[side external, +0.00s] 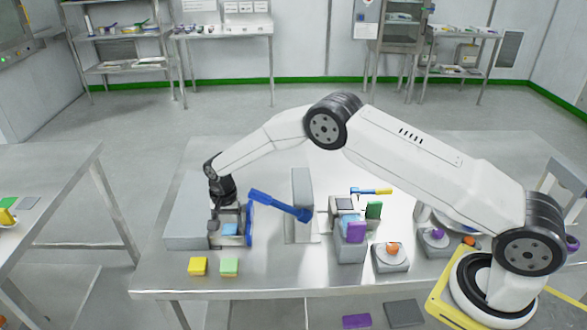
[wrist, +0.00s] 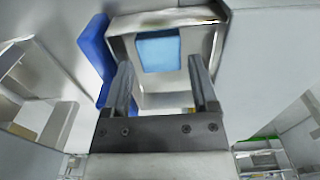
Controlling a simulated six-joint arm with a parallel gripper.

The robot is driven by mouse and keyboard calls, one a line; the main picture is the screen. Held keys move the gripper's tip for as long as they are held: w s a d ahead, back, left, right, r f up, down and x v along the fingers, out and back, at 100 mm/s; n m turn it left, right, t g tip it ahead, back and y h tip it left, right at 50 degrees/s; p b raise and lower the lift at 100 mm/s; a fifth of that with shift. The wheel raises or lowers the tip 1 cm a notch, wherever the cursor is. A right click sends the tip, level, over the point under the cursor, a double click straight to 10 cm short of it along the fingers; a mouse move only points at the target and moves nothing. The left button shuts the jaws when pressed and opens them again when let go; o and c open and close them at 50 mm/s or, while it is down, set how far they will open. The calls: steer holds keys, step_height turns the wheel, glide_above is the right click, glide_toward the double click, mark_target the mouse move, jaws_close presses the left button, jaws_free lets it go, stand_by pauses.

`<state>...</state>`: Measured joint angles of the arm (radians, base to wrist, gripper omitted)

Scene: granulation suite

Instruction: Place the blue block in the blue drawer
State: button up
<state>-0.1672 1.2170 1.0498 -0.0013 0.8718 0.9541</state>
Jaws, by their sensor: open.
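The blue block (wrist: 158,50) lies inside a metal-walled drawer (wrist: 205,45), whose blue front panel (wrist: 92,60) is on the left in the wrist view. In the side view the block (side external: 230,229) shows low between the drawer's walls, beside the upright blue panel (side external: 249,226). The drawer stands out from a grey cabinet (side external: 185,218). My gripper (wrist: 161,72) is open, with its fingers apart and nothing between them touching. It points down over the drawer, just above the block; in the side view the gripper (side external: 226,208) partly hides the drawer's inside.
A blue bar (side external: 280,205) reaches from near the drawer to a grey upright post (side external: 302,195). A yellow block (side external: 198,266) and a green block (side external: 229,267) sit at the table's front edge. Coloured blocks and grey fixtures (side external: 390,258) stand to the right.

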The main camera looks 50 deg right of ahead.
mark_target(230, 229)
step_height(230, 229, up, 10)
steer(key=shift+f, duration=0.15)
stand_by(0.3)
stand_by(0.9)
